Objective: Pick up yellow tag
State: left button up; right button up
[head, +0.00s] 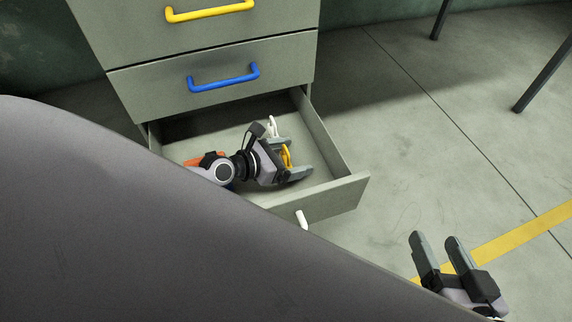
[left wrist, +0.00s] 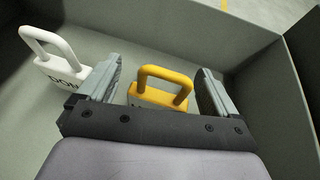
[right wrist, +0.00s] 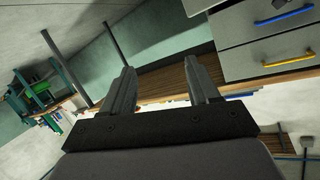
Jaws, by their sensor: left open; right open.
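The yellow tag (left wrist: 160,88) has a looped handle and lies in the open drawer (head: 338,193). In the left wrist view it sits between the two fingers of my left gripper (left wrist: 158,85), which is open and apart from it on both sides. The gripper body hides its lower part. In the head view my left gripper (head: 292,158) is inside the drawer, with the yellow tag (head: 286,156) partly hidden between its fingers. My right gripper (head: 440,254) is open and empty, outside the drawer above the floor; its fingers also show in the right wrist view (right wrist: 163,92).
A white tag (left wrist: 55,55) with partly hidden lettering lies left of my left gripper. Closed drawers with a yellow handle (head: 210,11) and a blue handle (head: 224,79) are above.

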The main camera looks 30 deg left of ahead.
pick_arm(q)
jog(key=c, duration=1)
jog(key=shift+r, duration=0.1)
